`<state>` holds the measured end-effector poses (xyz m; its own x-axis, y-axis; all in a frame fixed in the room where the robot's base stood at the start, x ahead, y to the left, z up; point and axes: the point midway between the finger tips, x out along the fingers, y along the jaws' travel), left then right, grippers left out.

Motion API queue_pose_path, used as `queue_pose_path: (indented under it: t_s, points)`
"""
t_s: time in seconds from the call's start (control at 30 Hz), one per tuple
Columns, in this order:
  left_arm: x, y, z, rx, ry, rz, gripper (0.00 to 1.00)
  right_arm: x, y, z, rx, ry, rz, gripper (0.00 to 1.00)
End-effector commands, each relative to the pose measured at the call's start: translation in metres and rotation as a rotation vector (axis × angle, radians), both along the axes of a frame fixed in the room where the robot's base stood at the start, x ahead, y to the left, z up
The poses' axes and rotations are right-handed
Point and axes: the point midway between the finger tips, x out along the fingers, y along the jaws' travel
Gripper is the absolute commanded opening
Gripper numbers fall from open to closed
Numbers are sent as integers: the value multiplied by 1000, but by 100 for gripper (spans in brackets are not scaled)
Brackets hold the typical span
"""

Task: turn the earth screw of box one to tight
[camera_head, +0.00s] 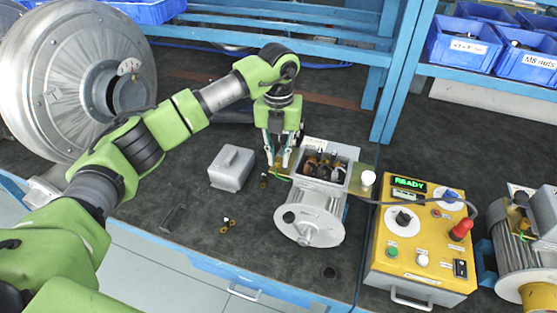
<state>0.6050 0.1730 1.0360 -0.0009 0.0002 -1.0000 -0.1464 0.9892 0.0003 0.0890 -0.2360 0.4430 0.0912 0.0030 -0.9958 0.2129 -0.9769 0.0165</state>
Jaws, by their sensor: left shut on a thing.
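Box one appears to be the open terminal box (332,164) on the grey motor (311,216) at the middle of the bench. Brass-coloured terminals and dark parts show inside it. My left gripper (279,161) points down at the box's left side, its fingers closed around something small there. That is where a green-yellow wire (283,178) ends, so it looks like the earth screw, but the fingers mostly hide it. How far the screw is turned cannot be seen. My right gripper is not in view.
A grey cover (231,168) lies left of the motor, with small brass parts (228,226) in front. A yellow tester (421,240) reading READY stands to the right, beside a second motor (524,245). A large metal blower housing (75,85) stands at left. Blue bins (464,46) sit at upper right.

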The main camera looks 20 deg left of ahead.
Motion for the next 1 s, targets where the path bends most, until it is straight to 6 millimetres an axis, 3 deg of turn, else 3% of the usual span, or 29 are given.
queue_pose_path:
  t_s: [0.4, 1.0]
  points:
    - [1, 1, -2, 0, -5, -395, 0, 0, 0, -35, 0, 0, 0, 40]
    - [2, 1, 0, 1, -6, -963, 0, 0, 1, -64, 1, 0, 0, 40]
